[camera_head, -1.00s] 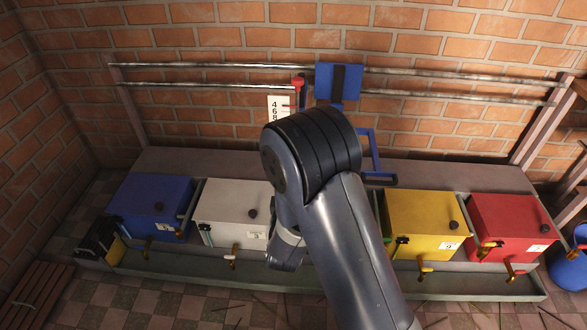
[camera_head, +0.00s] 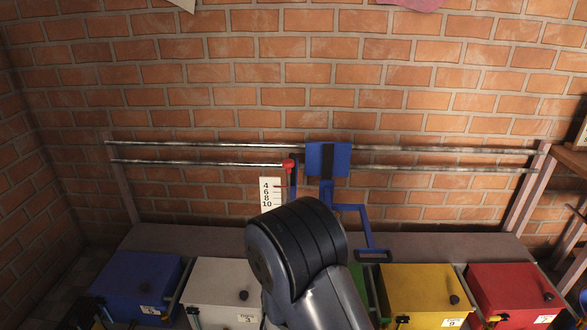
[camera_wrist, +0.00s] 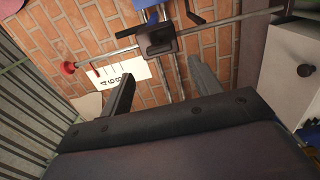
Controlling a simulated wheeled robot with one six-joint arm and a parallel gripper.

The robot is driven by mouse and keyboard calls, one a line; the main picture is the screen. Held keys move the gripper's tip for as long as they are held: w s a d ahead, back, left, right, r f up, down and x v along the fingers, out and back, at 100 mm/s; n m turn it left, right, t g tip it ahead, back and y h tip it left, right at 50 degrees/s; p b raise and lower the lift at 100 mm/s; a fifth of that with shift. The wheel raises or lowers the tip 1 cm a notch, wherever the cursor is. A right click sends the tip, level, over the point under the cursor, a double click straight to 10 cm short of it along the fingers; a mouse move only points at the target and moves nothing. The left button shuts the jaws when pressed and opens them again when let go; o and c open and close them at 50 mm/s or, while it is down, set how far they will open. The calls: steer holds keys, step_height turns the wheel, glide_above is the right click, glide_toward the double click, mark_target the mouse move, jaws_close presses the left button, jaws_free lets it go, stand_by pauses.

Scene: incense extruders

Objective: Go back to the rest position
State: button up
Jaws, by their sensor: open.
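My gripper (camera_wrist: 160,84) shows in the wrist view with its two dark fingers spread apart and nothing between them. It faces the brick wall, where a white card with numbers (camera_wrist: 118,78) and a dark bracket (camera_wrist: 158,40) on a metal rail lie beyond the fingers. In the head view my arm stands in the lower middle and my gripper is hidden behind it.
A blue box (camera_head: 137,283), a white box (camera_head: 222,286), a yellow box (camera_head: 422,290) and a red box (camera_head: 510,290) stand in a row below. A blue slider (camera_head: 328,158) and red knob (camera_head: 289,164) sit on the wall rails.

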steer(key=w+b, duration=0.1)
steer(key=w, duration=0.6)
steer(key=shift+w+d, duration=0.15)
steer(key=shift+w, duration=0.25)
steer(key=shift+r, duration=0.1)
steer(key=s+p, duration=0.2)
steer(key=s, duration=0.9)
steer(key=w+m+b, duration=0.8)
steer(key=m+b, duration=0.1)
steer(key=m, duration=0.9)
steer(key=shift+w+b, duration=0.3)
steer(key=shift+w, duration=0.1)
